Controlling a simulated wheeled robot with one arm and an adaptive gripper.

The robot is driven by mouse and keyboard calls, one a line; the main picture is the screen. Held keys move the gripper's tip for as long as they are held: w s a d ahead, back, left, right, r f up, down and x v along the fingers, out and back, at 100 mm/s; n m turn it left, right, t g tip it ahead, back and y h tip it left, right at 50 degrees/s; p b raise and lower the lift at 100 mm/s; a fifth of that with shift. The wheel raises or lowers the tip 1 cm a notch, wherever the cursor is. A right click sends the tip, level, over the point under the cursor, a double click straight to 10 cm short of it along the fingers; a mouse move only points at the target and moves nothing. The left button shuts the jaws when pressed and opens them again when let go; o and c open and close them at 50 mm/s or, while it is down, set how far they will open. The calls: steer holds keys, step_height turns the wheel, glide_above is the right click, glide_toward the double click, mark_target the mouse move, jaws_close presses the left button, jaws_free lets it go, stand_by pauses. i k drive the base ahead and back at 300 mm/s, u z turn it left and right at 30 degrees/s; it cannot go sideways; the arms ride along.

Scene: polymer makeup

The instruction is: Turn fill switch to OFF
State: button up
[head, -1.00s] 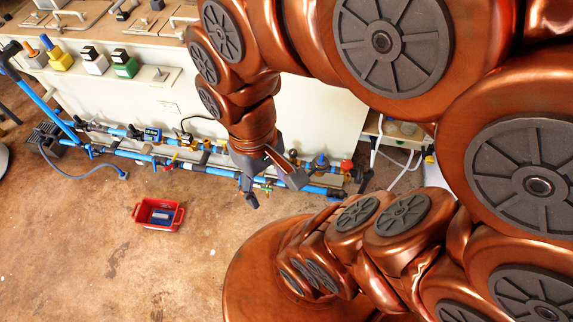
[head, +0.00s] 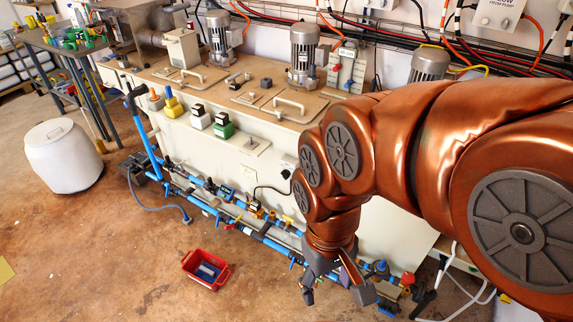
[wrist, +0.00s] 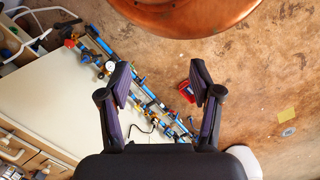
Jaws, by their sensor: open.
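I cannot tell for sure which part is the fill switch. A small knob sits on a metal plate (head: 250,143) on the tank's sloped front, beside a green-based box with a dark top (head: 223,127). Grey boxes with knobs, including one with a "from pump" label (head: 498,14), are on the back wall at the top right; their settings are too small to read. My gripper (head: 335,284) is open and empty, pointing down in front of the tank near the blue pipes, well away from these. It also shows in the wrist view (wrist: 161,75).
The long white tank (head: 275,180) has motors (head: 304,50) and handled lids on top. Blue pipes with valves (head: 245,205) run along its foot. A red crate (head: 206,268) lies on the brown floor. A white drum (head: 63,158) stands at the left. Floor between drum and crate is clear.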

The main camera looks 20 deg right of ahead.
mark_target(285, 174)
steer(key=z, duration=1.65)
steer(key=k, duration=0.3)
steer(key=u, duration=3.95)
steer(key=i, duration=0.15)
steer(key=z, duration=1.2)
